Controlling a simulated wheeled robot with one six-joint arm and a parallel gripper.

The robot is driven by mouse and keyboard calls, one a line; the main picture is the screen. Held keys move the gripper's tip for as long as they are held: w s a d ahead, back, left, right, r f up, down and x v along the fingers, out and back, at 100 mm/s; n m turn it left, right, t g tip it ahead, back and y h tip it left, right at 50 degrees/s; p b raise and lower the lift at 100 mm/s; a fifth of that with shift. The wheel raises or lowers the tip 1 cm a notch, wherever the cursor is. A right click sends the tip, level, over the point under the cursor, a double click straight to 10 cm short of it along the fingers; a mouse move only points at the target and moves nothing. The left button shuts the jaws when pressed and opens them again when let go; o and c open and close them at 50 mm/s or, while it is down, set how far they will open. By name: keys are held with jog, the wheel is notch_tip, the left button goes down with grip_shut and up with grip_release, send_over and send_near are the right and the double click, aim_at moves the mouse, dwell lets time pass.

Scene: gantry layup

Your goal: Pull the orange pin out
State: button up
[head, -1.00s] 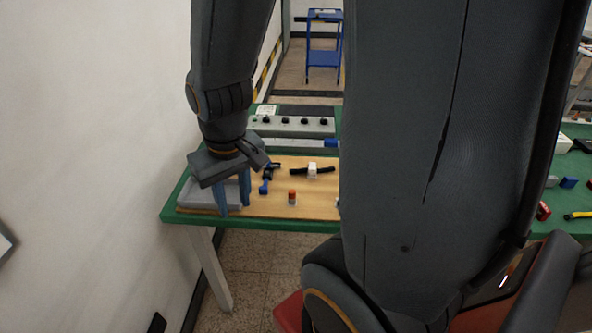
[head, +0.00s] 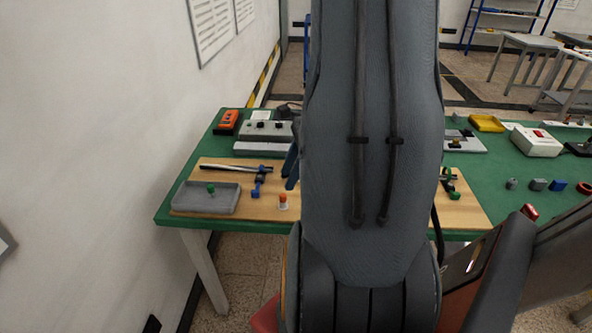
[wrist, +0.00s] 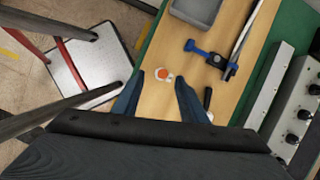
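The orange pin (head: 283,196) stands upright in a small white holder (head: 283,206) on the wooden board, just left of my arm in the head view. In the wrist view the orange pin (wrist: 164,73) shows from above as an orange disc in a pale ring. It appears between the fingertips of my gripper (wrist: 160,78), whose blue fingers are spread with nothing held. I cannot tell the height of the fingertips above it. In the head view my arm hides most of the gripper; one blue finger shows behind the pin.
A grey tray (head: 180,205) with a green pin (head: 211,188) lies left on the board (head: 250,213). A grey control box (head: 266,130) stands behind. My arm hides the board's middle.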

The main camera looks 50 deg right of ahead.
aim_at(283, 195)
jog(key=shift+m, duration=0.6)
jog(key=shift+d+f+p+x, duration=0.1)
jog(key=shift+d+x, duration=0.15)
jog(key=shift+x, duration=1)
jog(key=shift+d+f+p+x, duration=0.15)
jog(key=shift+d+x, duration=0.1)
jog(key=shift+x, duration=1)
jog(key=shift+d+p+x, duration=0.1)
jog(key=shift+d+x, duration=0.2)
jog(key=shift+x, duration=0.95)
jog(key=shift+s, duration=0.1)
grip_shut()
